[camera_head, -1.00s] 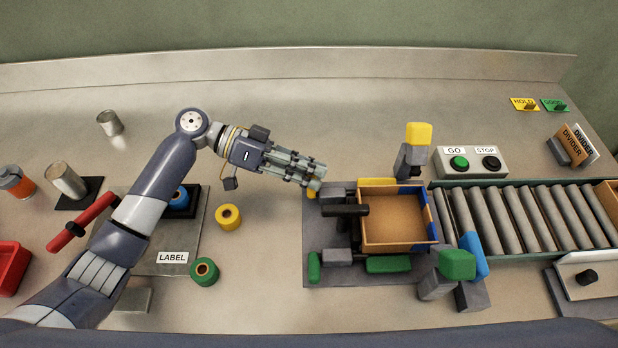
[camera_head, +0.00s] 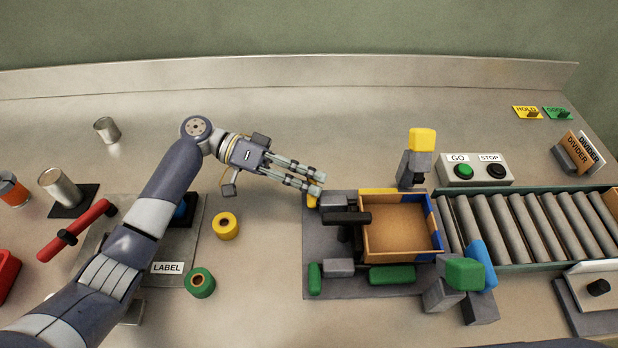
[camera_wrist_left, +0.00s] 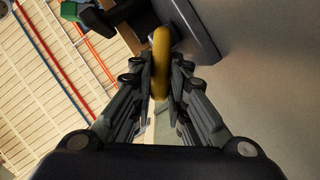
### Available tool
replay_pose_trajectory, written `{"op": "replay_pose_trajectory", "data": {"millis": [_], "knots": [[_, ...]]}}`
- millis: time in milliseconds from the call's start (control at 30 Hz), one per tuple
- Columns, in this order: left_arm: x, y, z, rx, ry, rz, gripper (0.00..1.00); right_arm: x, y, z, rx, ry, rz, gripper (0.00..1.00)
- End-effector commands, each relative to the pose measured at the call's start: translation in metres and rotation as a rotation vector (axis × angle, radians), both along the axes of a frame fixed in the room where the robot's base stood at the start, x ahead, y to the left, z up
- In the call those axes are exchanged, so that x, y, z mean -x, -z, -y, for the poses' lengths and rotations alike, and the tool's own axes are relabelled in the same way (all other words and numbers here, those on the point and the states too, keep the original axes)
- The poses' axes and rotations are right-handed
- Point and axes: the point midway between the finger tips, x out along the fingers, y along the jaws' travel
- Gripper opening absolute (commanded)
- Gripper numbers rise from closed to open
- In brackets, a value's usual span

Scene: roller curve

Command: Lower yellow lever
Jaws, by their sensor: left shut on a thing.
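The yellow lever (camera_head: 312,201) is a small yellow handle at the far left corner of the grey fixture plate (camera_head: 322,226). My left gripper (camera_head: 316,187) comes in from the left and its fingertips are shut on this lever. In the left wrist view the lever (camera_wrist_left: 160,62) is a rounded yellow bar between the two fingers (camera_wrist_left: 160,80). The fingers partly hide it in the head view. My right gripper is not in view.
An open cardboard box (camera_head: 401,227) sits right of the lever, by the roller conveyor (camera_head: 530,228). A yellow-topped grey post (camera_head: 422,140) stands behind it, green and blue-topped blocks (camera_head: 466,274) in front. Yellow (camera_head: 226,226) and green (camera_head: 200,283) rolls lie on the left.

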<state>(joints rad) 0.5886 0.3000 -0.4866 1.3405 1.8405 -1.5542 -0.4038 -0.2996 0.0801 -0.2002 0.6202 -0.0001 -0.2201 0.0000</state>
Motion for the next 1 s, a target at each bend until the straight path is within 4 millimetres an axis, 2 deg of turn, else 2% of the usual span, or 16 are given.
{"op": "replay_pose_trajectory", "data": {"millis": [67, 100, 133, 433, 567, 667, 1000], "knots": [[-0.001, -0.002, 0.000, 0.003, -0.004, 0.003, 0.00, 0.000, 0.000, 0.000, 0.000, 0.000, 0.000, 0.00], [-0.001, -0.002, 0.000, 0.003, -0.004, 0.003, 0.19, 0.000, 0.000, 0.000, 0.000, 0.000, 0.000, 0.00], [-0.001, -0.002, 0.000, 0.003, -0.004, 0.003, 0.23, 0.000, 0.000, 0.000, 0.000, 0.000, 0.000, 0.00], [-0.001, -0.001, 0.000, 0.001, -0.002, 0.002, 0.23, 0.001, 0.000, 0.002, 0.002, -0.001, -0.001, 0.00], [-0.003, -0.002, -0.007, 0.000, -0.002, 0.003, 0.23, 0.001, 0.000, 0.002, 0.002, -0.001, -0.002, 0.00], [-0.008, -0.005, -0.021, -0.001, -0.005, 0.004, 0.23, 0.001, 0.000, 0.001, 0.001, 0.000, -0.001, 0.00], [-0.030, -0.022, -0.086, 0.001, -0.006, 0.003, 0.23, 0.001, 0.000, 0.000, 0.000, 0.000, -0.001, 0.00]]}}
